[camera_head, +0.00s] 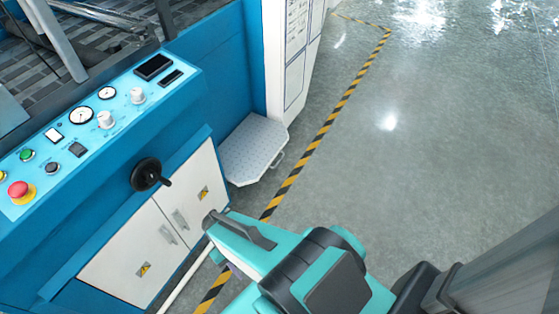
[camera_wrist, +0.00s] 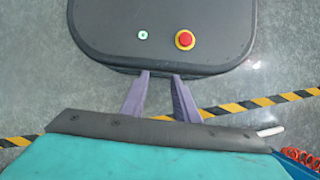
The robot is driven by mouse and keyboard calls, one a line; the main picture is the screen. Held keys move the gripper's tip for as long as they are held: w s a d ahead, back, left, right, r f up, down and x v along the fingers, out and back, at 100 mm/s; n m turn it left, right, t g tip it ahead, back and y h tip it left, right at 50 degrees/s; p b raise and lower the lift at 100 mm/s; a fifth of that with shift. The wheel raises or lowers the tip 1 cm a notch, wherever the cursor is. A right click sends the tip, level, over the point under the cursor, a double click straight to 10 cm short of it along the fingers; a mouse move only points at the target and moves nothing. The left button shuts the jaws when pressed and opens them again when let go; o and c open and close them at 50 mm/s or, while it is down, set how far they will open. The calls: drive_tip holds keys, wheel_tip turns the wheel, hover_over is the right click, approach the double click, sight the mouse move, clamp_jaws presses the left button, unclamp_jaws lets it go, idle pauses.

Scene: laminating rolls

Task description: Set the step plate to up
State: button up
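The step plate (camera_head: 255,148) is a pale dotted panel low beside the blue machine. It juts out over the floor, roughly level, with a small handle (camera_head: 277,160) on its outer right edge. My gripper (camera_wrist: 161,74) shows two purple-grey fingers set apart, with nothing between them. In the head view my teal arm reaches in from the lower right, and its end is in front of and below the plate, apart from it. The plate is not in the wrist view.
The blue machine has a control panel (camera_head: 95,115), a black handwheel (camera_head: 146,174) and white cabinet doors (camera_head: 160,235) beside the plate. A white upright panel (camera_head: 290,55) stands behind it. Yellow-black floor tape (camera_head: 318,140) runs past. Open floor (camera_head: 440,150) lies to the right.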

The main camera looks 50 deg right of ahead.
drive_tip(key=w+d+f+m+t+y+b, duration=0.1)
drive_tip(key=w+d+f+m+b, duration=0.2)
drive_tip(key=w, duration=0.4)
drive_tip(key=w+d+f+m+t+b, duration=0.1)
drive_tip(key=w+d+f+b, duration=0.15)
drive_tip(key=w+d, duration=0.35)
wheel_tip(320, 180, up, 8)
drive_tip(key=m+t+b, duration=0.5)
drive_tip(key=m+b, duration=0.6)
drive_tip(key=b, duration=0.6)
hover_over(279, 161)
drive_tip(key=s, duration=0.3)
drive_tip(key=shift+d+h, duration=0.3)
drive_tip(key=f+b, duration=0.1)
drive_tip(key=f, duration=0.3)
drive_tip(key=w+f+b, duration=0.1)
drive_tip(key=f, duration=0.4)
drive_tip(key=w+f+b, duration=0.1)
drive_tip(key=f, duration=0.3)
drive_tip(key=shift+w+a+f+b, duration=0.25)
drive_tip(key=shift+a+b, duration=0.1)
drive_tip(key=shift+b, duration=0.05)
